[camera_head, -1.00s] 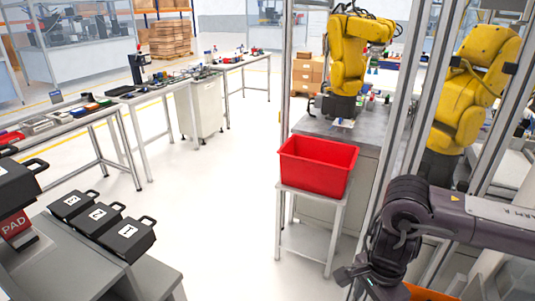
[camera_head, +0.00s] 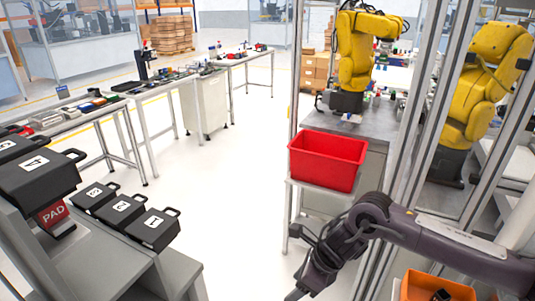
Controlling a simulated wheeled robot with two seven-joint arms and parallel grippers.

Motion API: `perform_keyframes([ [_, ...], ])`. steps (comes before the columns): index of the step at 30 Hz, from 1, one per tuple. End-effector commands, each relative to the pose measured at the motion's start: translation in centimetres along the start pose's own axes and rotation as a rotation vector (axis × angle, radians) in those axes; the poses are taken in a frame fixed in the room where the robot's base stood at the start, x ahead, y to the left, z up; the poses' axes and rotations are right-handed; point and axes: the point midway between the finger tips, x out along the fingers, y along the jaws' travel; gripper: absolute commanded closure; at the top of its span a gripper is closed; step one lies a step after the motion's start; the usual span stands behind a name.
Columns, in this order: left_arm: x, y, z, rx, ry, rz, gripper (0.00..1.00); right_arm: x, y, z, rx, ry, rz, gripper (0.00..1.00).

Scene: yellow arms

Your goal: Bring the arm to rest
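My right arm comes in from the right edge and reaches across the lower right, in front of the metal frame posts. Its gripper (camera_head: 300,285) points down and left near the bottom edge, below the red bin. I cannot make out whether its fingers are apart, and no held object shows. My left arm and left gripper are not in view.
A red bin (camera_head: 328,160) stands on a small grey stand behind my arm. An orange bin (camera_head: 435,287) is below the arm. Black handled boxes (camera_head: 153,229) sit on a grey unit at left. Yellow robot arms (camera_head: 356,50) stand behind posts. The middle floor is clear.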

Motion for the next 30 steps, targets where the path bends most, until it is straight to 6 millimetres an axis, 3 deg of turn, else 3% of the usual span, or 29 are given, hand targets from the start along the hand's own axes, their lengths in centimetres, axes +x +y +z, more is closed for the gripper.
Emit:
perform_keyframes([
  [3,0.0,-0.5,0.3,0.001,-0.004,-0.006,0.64,4.2,-0.8,2.8,0.359,-0.157,0.049,0.43],
  [6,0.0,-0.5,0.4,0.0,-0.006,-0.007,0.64,7.8,-2.5,4.2,0.755,-0.294,0.104,0.43],
  [8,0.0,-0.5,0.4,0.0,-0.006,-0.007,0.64,10.0,-3.7,3.9,1.007,-0.363,0.142,0.43],
  [10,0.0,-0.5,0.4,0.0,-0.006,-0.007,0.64,12.9,-5.0,2.4,1.315,-0.43,0.182,0.43],
  [13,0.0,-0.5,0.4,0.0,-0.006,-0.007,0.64,17.6,-6.2,-2.1,1.777,-0.501,0.229,0.43],
  [17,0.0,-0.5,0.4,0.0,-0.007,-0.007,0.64,23.2,-5.8,-10.4,2.31,-0.559,0.236,0.43],
  [20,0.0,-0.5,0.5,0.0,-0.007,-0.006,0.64,26.7,-3.7,-16.9,2.639,-0.585,0.203,0.43],
  [24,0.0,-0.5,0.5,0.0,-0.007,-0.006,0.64,30.6,0.9,-25.8,3.031,-0.615,0.111,0.43],
  [25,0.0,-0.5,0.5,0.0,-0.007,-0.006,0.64,31.3,2.1,-27.7,-3.052,0.61,-0.081,0.43],
  [30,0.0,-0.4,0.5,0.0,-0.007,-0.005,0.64,34.0,10.3,-37.5,-2.678,0.51,0.096,0.43],
])
